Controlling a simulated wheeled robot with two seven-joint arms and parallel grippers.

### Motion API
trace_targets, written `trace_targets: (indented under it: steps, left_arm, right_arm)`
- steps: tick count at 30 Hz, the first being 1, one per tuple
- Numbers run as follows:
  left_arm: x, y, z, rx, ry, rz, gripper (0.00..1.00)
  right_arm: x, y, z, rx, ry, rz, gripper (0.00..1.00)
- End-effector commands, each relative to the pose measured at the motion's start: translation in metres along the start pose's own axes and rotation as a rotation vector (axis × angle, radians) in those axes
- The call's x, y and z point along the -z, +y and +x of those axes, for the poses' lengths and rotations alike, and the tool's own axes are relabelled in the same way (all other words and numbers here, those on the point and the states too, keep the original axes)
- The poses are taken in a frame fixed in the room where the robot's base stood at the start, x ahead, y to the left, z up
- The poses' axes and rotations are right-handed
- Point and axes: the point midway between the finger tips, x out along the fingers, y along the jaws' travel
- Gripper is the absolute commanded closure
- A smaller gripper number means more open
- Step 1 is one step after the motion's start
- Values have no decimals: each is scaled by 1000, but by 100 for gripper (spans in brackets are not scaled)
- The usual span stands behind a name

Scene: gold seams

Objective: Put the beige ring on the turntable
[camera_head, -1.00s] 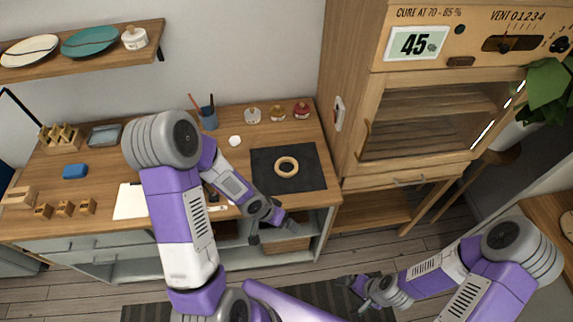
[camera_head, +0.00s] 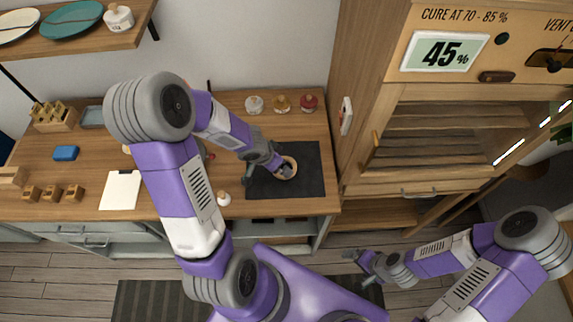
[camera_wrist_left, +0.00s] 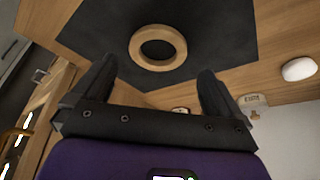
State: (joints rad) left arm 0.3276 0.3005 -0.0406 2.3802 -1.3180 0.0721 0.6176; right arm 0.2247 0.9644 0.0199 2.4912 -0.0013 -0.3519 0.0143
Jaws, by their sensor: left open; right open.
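The beige ring (camera_head: 294,163) lies flat on a dark mat (camera_head: 310,185) at the right end of the wooden worktop. My left gripper (camera_head: 267,174) is open over the mat and partly covers the ring in the head view. In the left wrist view the ring (camera_wrist_left: 158,65) lies beyond the two spread fingers (camera_wrist_left: 158,82), roughly centred between them, with nothing held. My right gripper (camera_head: 358,269) is open and empty, low above the floor in front of the cabinet. I cannot make out a turntable in these frames.
Several small jars (camera_head: 281,103) stand behind the mat. A wooden cabinet (camera_head: 362,120) with a 45% display (camera_head: 445,52) rises on the right. A white sheet (camera_head: 120,190), a blue block (camera_head: 66,153) and wooden blocks (camera_head: 52,193) lie on the left of the worktop.

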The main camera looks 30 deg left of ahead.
Motion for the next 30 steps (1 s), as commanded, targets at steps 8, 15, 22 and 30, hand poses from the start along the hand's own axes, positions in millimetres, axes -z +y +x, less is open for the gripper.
trace_targets:
  steps: [8, 15, 22, 30]
  left_arm:
    - [4, 2, 37, -2, -1, 3, 0]
    - [6, 2, 58, -1, 1, -1, 0]
    - [6, 2, 57, -1, 1, 0, 0]
    - [6, 2, 57, -1, 1, 0, 37]
  right_arm:
    - [1, 9, 23, 0, 1, 0, 6]
    - [2, 14, 36, 0, 1, 0, 6]
    - [2, 13, 35, 0, 1, 0, 6]
    - [2, 13, 35, 0, 1, 0, 6]
